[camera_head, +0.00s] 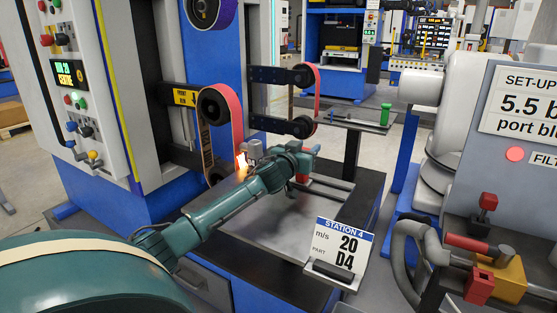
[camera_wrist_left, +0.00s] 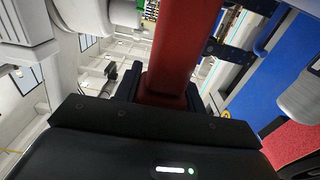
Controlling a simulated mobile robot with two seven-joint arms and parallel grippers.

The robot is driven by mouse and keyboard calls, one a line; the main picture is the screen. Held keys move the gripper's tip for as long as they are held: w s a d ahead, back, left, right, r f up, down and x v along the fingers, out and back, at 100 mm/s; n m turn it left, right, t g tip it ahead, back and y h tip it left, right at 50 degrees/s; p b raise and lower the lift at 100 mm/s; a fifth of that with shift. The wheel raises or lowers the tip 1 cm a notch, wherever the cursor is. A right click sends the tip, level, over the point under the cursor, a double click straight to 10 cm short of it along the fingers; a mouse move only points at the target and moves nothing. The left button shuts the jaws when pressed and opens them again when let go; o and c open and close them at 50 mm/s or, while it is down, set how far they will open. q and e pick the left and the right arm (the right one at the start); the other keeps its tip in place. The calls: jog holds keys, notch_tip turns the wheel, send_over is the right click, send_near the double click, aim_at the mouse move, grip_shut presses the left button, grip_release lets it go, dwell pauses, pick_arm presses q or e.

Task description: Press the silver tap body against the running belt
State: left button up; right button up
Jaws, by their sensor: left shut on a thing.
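My left arm reaches in from the lower left over the metal tray table. My left gripper (camera_head: 300,160) is shut on a red block (camera_wrist_left: 168,60), which shows between its dark fingers in the wrist view. A small silver-grey body (camera_head: 254,148), apparently the tap body, shows just beyond my forearm, close to the belt (camera_head: 237,112). A bright orange flare of sparks (camera_head: 242,162) shows at the belt beside it, as in contact. My arm hides the lower part of the silver body and how it joins the red block.
The metal tray table (camera_head: 250,225) has a station sign (camera_head: 340,250) at its front edge. A second belt wheel arm (camera_head: 285,75) stands behind. A small shelf (camera_head: 355,120) bears a green piece (camera_head: 385,114). Pipes with red valves (camera_head: 480,285) stand at right.

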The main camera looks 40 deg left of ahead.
pick_arm(q)
jog(key=shift+s+a, duration=0.1)
jog(key=shift+a, duration=0.45)
jog(key=shift+w+d+f, duration=0.1)
jog(key=shift+w+d, duration=0.1)
jog(key=shift+d, duration=0.55)
jog(key=w+d, duration=0.2)
jog(key=d, duration=0.6)
jog(key=shift+d, duration=0.1)
jog(key=shift+d, duration=0.15)
jog(key=o, duration=1.4)
